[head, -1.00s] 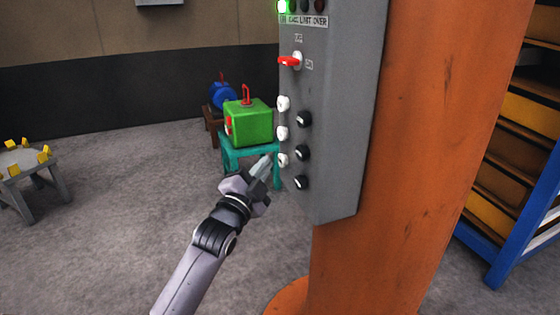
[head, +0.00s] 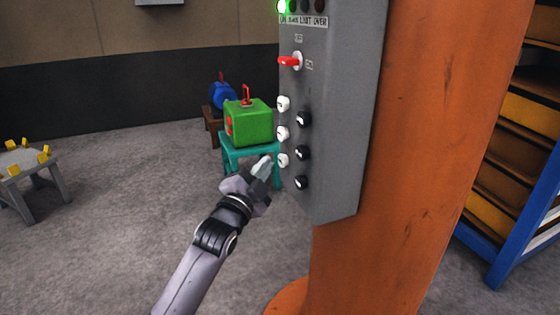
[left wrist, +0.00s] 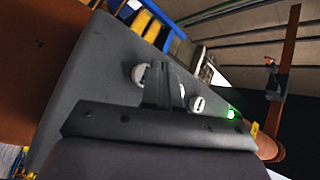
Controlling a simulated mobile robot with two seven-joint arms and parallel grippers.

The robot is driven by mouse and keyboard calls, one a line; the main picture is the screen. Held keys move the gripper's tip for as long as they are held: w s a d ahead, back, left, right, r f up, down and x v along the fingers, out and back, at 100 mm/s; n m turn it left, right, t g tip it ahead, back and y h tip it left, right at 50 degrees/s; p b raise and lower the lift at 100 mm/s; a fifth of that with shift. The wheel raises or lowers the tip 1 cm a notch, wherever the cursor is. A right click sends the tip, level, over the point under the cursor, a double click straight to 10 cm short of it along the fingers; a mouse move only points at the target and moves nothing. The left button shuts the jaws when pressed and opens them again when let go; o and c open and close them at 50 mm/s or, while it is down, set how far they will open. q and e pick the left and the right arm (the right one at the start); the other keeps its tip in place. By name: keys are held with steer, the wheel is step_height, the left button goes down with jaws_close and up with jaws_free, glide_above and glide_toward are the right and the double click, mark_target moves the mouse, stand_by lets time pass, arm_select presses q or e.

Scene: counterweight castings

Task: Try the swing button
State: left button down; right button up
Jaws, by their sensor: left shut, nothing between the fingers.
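A grey control box (head: 340,130) on an orange column carries a column of white buttons and a column of black ones. My left gripper (head: 264,167) is shut and empty, its tips just left of the lowest white button (head: 283,160). I cannot tell whether they touch it. The middle white button (head: 282,133) and top white button (head: 283,103) sit above. The black buttons (head: 302,152) are to the right. Button marks are too small to read, so I cannot tell which is swing. In the left wrist view the fingers (left wrist: 162,85) partly hide a button. My right gripper is out of view.
A red switch (head: 289,61) and a lit green lamp (head: 282,6) are higher on the box. The orange column (head: 430,150) stands behind it. A green casting (head: 248,122) rests on a teal stand (head: 232,153). A blue-framed rack (head: 520,235) is at right.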

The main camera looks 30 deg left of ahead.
arm_select(q)
steer(key=shift+w+d, duration=0.25)
steer(key=shift+w, duration=0.05)
steer(key=shift+w+d, duration=0.3)
steer(key=shift+w, duration=0.05)
stand_by(2.4)
steer(key=shift+s+a, duration=0.1)
steer(key=shift+s, duration=0.05)
stand_by(2.5)
steer(key=shift+s+a+p, duration=0.5)
steer(key=shift+s+p, duration=0.05)
steer(key=shift+s+a+p, duration=0.95)
steer(key=shift+s+a, duration=0.7)
steer(key=shift+s, duration=0.25)
